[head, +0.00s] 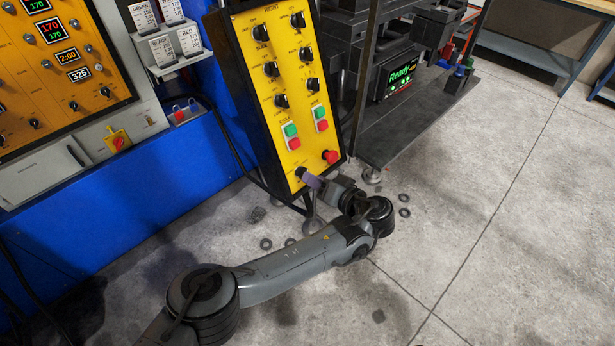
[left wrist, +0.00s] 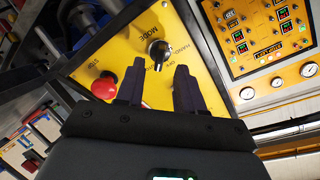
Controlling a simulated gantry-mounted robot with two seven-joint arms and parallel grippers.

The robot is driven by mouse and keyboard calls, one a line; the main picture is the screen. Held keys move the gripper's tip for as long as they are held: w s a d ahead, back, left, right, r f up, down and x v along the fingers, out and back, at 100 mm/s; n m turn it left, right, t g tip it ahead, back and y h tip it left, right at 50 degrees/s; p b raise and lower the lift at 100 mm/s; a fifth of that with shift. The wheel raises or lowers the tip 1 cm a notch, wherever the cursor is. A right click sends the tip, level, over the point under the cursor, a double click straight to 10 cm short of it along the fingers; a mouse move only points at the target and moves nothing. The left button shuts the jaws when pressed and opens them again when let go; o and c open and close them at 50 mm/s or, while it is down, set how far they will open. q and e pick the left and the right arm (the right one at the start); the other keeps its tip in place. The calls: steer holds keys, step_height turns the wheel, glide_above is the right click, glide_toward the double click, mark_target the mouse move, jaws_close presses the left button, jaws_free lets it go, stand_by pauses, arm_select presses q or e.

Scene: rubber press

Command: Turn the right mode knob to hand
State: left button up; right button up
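The right mode knob (left wrist: 158,51) is black and sits on the yellow panel, with MODE, HAND and OFF lettering around it in the left wrist view. Its pale mark points down in that view; which label it meets I cannot tell for sure. My left gripper (left wrist: 158,82) is open, its two dark fingers apart, with the knob in line with the gap between them just beyond the tips. No contact is visible. My right gripper is not in view.
The yellow panel (head: 285,105) carries several other black knobs and green and red buttons. A red stop button (head: 331,157) is beside the mode knob; it shows close to my left finger in the wrist view (left wrist: 104,86). Black rings (head: 266,244) lie on the floor.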

arm_select(q)
steer(key=shift+b+x, duration=0.3)
steer(key=shift+x, duration=1.75)
jaws_close()
